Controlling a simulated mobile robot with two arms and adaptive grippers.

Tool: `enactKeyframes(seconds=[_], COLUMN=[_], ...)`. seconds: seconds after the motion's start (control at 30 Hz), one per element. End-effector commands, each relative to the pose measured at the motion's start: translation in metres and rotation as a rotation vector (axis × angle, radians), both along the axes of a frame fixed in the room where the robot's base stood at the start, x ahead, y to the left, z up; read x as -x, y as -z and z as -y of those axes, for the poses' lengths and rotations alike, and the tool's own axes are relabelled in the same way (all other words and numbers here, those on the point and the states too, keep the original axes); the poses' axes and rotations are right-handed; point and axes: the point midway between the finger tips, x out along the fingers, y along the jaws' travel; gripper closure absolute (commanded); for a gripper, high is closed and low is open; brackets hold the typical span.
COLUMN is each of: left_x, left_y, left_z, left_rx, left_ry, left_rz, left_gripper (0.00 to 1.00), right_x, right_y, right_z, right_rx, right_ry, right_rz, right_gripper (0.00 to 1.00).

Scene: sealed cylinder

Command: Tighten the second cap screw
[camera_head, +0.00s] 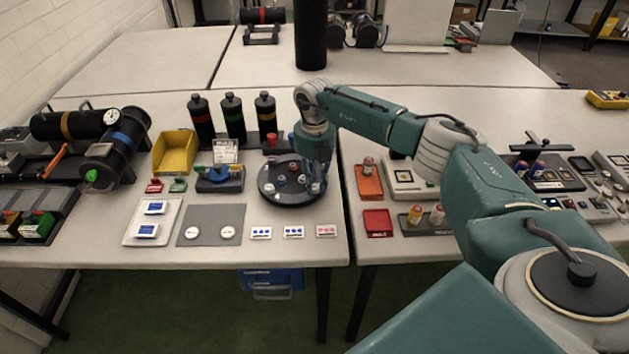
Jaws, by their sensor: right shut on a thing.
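A round dark cap (285,200) lies on the table near its front edge, with several small screw heads, red, white and blue-grey, on its top. My right gripper (317,184) points down over the right part of this cap. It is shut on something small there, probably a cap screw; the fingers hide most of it. I cannot tell which screw is the second, nor how deep any screw sits. My left gripper is not in view.
White label cards (293,232) lie in front. A red tray (377,222) and an orange tray (369,185) stand to the right, near my arm.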

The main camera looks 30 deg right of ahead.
Motion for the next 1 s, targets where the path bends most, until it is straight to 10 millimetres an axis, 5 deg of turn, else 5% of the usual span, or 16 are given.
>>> enactKeyframes(seconds=[0.53, 0.57, 0.63, 1.0], left_x=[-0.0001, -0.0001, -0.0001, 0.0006], left_y=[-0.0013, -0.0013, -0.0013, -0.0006], left_z=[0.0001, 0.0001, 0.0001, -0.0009], left_rx=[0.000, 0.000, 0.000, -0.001], left_ry=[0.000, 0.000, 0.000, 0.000], left_rz=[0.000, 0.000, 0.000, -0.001], left_gripper=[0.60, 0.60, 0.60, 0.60], right_x=[-0.0051, -0.0050, -0.0044, -0.0022], right_y=[-0.0065, -0.0064, -0.0057, -0.0076], right_z=[0.0025, 0.0024, 0.0021, 0.0006], right_rx=[0.002, 0.002, 0.002, 0.001], right_ry=[0.025, 0.025, 0.024, 0.021], right_rz=[0.016, 0.016, 0.013, 0.006], right_gripper=[1.00, 0.73, 0.60, 0.60])
